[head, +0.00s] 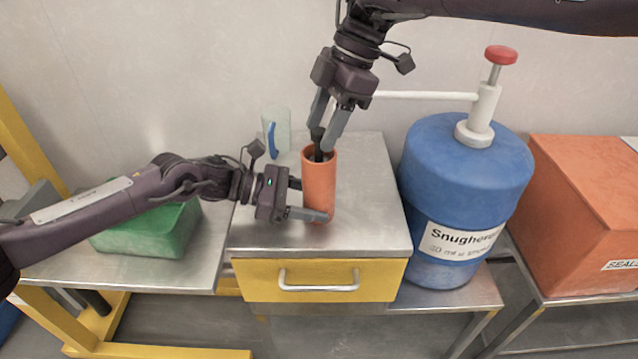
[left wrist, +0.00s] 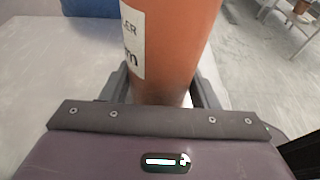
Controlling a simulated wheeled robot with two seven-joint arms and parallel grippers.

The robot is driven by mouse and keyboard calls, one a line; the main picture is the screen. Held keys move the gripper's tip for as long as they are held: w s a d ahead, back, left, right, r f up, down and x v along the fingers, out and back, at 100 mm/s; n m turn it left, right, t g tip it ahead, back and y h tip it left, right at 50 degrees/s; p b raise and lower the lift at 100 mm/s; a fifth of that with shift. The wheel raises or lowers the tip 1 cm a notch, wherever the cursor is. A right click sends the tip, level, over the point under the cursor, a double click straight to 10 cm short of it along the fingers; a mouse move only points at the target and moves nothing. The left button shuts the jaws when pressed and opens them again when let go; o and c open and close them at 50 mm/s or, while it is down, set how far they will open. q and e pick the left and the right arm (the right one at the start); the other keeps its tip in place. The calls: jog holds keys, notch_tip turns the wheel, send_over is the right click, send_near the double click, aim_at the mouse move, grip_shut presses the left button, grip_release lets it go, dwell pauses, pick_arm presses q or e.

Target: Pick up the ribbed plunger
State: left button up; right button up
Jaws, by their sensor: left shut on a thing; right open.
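An orange cylinder (head: 319,185) stands upright on the metal top of the yellow-drawer cabinet. My left gripper (head: 310,200) is shut on its lower part from the left. In the left wrist view the orange cylinder (left wrist: 175,45) stands between the fingers, with a white label on its side. A dark piece (head: 318,153), which looks like the plunger, pokes up from the cylinder's open top; its ribs cannot be made out. My right gripper (head: 326,138) points down from above, open, with its fingertips close around this dark piece. Whether they touch it is unclear.
A clear container with a blue strip (head: 276,131) stands behind the cylinder. A blue drum with a red-topped pump (head: 465,175) is at the right, its white spout reaching toward my right gripper. A green box (head: 150,230) lies left; an orange box (head: 585,215) stands far right.

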jog(key=shift+x, duration=0.85)
jog(key=shift+c, duration=0.4)
grip_shut()
jog(key=shift+r, duration=0.1)
notch_tip(320, 180, up, 18)
pick_arm(q)
jog(key=o, duration=0.8)
